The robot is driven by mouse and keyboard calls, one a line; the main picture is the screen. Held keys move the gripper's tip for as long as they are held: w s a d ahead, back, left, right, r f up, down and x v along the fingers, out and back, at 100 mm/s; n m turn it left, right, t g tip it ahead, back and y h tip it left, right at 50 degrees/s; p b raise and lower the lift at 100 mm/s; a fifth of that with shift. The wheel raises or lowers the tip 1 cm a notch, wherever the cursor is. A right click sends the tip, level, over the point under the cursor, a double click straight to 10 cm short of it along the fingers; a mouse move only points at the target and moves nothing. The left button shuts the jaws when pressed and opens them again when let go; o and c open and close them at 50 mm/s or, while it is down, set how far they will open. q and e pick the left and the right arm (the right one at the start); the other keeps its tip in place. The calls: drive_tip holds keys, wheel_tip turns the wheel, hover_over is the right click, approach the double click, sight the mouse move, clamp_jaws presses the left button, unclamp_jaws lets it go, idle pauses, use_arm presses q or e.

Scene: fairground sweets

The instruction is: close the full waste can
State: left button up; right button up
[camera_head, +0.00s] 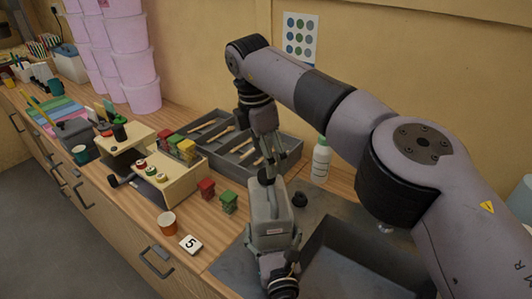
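A grey can (270,209) with a small pale label stands upright at the near edge of the dark sink unit, which I take to be the waste can. My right gripper (266,168) points down just above its top, where a dark part shows. I cannot tell if that is a cap or the fingertips. My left gripper (272,262) comes up from the bottom edge against the can's near side. Its fingers are not clear, so its grip cannot be told. A small black cap-like piece (300,199) lies just right of the can.
A sink basin (350,262) opens at the lower right. A white bottle (321,160) stands behind the can, beside a grey divided tray (287,157). Red (206,188) and green (229,202) blocks, an orange cup (167,223) and a "5" tile (190,244) sit left. Pink tubs (141,95) stand behind.

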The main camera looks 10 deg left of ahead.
use_arm(q)
drive_tip(key=o, duration=0.4)
drive_tip(key=shift+c, duration=0.2)
